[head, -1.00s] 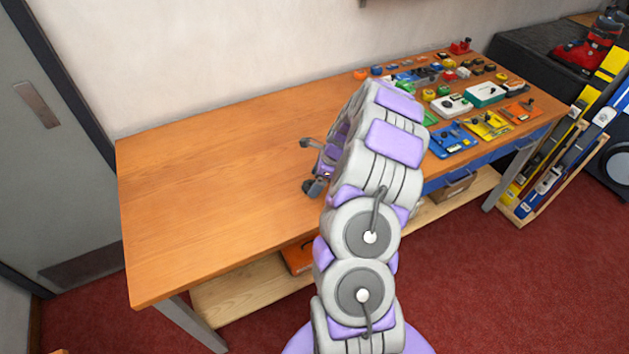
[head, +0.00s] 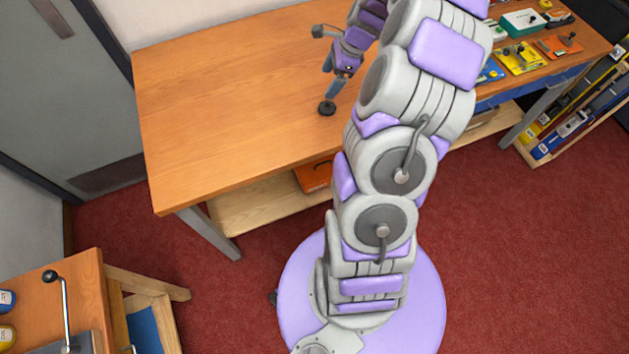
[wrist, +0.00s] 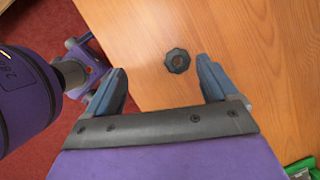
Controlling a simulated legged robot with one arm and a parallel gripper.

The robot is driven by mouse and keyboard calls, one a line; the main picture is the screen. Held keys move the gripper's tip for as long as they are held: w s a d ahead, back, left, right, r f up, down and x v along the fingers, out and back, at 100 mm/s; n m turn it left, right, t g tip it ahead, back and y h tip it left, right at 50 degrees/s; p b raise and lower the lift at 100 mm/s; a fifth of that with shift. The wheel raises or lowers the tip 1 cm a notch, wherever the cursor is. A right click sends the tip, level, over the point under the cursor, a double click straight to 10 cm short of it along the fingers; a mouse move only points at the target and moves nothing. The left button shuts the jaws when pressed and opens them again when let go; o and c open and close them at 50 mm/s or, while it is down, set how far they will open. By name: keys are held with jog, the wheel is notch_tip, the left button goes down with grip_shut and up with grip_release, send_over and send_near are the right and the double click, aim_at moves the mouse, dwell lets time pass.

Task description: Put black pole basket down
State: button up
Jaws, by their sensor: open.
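The black pole basket (wrist: 177,60) is a small dark faceted disc with a brownish centre. It lies on the wooden bench top in the wrist view, ahead of my open fingers and apart from them. In the head view the basket (head: 327,108) shows as a small black round thing on the bench, just below a fingertip. Any gap there is hard to judge. My gripper (wrist: 161,68) has its two blue-grey fingers spread wide with nothing between them. In the head view my gripper (head: 331,82) is over the bench, left of my arm.
The wooden bench (head: 220,110) is bare on its left. Green and yellow fixtures (head: 518,58) crowd its right end. A wooden rack with skis (head: 575,115) stands at right. A smaller bench with a lever (head: 65,310) is at lower left.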

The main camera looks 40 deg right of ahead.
jog(key=s+a+r+n+g, duration=0.1)
jog(key=s+a+r+n, duration=0.3)
jog(key=a, duration=0.4)
jog(key=s+a+r+n+g, duration=0.1)
jog(key=s+a+r+n, duration=0.2)
jog(key=a+n, duration=0.35)
jog(key=s+a+r+n+g, duration=0.1)
jog(key=s+a+r+n, duration=0.25)
jog(key=a, duration=0.55)
jog(key=s+a+n+h, duration=0.1)
jog(key=s+n, duration=0.4)
jog(key=s, duration=0.5)
jog(key=s+a+r+n+g+h, duration=0.1)
jog(key=s+a+n, duration=0.3)
jog(key=s, duration=0.6)
jog(key=shift+a+r+n+g+h, duration=0.2)
jog(key=shift+n+g+h, duration=0.1)
jog(key=shift+n+h, duration=0.4)
jog(key=shift+c, duration=0.5)
